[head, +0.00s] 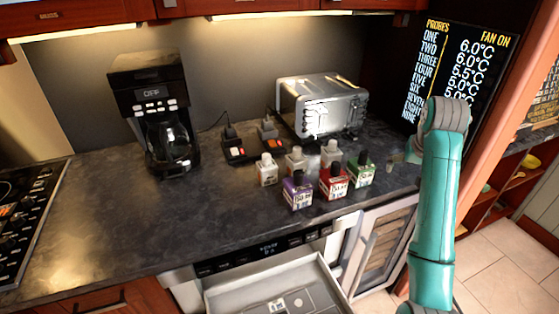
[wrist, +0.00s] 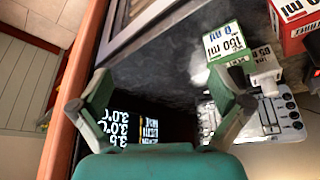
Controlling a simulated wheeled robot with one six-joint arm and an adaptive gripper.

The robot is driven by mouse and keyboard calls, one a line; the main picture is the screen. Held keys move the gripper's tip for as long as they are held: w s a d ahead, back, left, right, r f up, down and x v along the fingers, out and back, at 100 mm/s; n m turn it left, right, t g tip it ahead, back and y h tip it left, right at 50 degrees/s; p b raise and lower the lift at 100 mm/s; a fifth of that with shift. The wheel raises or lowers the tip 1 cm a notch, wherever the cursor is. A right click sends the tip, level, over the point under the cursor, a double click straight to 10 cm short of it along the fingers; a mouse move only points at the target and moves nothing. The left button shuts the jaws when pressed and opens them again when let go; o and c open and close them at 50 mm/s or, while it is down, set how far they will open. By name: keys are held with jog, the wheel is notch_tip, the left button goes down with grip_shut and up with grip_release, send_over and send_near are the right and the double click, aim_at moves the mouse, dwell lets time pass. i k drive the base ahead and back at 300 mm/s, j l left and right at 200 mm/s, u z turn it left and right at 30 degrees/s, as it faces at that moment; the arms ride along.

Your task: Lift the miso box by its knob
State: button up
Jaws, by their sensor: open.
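Several small knobbed boxes stand in two rows on the counter. The front row has a purple box (head: 297,197), a red box (head: 333,187) and a green box (head: 360,176). Behind are white-fronted boxes (head: 266,174), (head: 296,161) and (head: 331,154). I cannot read which is miso. In the wrist view the green box (wrist: 226,46) stands near the right finger, with a white box (wrist: 264,65) beside it and the red box (wrist: 296,22) at top right. My gripper (wrist: 160,104) is open and empty, right of the boxes in the head view.
A coffee maker (head: 155,112) stands at the left and a toaster (head: 322,105) behind the boxes. Switches with plugs (head: 254,147) lie between them. A probe display (head: 462,75) is at the right. An open drawer (head: 275,290) juts out below the counter (head: 215,218). The counter's left front is clear.

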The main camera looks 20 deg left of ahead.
aim_at(296, 160)
jog(key=i+j, duration=0.1)
jog(key=j, duration=1.5)
jog(key=i, duration=0.05)
